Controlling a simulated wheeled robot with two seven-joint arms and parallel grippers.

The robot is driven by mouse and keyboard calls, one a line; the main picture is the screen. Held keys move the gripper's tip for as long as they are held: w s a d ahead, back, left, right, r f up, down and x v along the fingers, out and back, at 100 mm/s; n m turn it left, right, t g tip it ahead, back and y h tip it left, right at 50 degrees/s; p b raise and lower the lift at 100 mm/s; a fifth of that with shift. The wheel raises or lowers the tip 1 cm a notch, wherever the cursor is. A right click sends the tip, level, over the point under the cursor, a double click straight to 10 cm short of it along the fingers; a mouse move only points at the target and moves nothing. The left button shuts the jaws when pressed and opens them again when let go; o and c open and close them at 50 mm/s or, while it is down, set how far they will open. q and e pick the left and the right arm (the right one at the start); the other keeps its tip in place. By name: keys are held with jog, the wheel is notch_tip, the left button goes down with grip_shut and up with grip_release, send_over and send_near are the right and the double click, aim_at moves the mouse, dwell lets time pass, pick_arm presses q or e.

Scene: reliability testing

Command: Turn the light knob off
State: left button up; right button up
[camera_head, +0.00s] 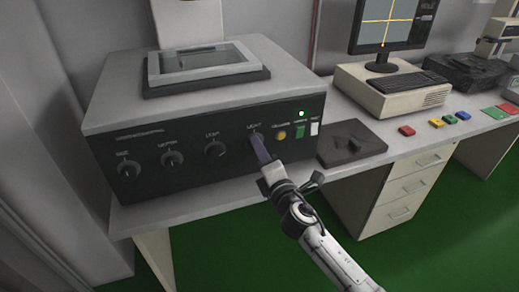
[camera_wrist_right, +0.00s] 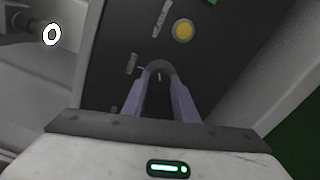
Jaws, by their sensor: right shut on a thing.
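The light knob is the rightmost of the row of dark knobs on the machine's black front panel (camera_head: 210,185), under a label that reads like "LIGHT". My right gripper (camera_head: 258,145) reaches it from the lower right and covers most of it in the head view. In the right wrist view the two purple fingers are shut on the light knob (camera_wrist_right: 159,69), one on each side. A pale mark shows on the knob between the fingers. My left gripper is not in view.
Three other knobs, including one neighbour (camera_head: 215,151), sit to the left. A yellow button (camera_head: 282,135), a green switch (camera_head: 299,131) and a white switch (camera_head: 314,128) are to the right. A dark flat box (camera_head: 350,142) lies on the desk beside the machine.

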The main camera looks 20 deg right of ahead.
jog(key=n+p, duration=0.3)
jog(key=n, duration=0.9)
jog(key=shift+n, duration=0.3)
dwell(0.4)
jog(key=o, duration=1.1)
jog(key=shift+c, duration=0.2)
jog(key=s, duration=1)
jog(key=shift+s+d, duration=0.2)
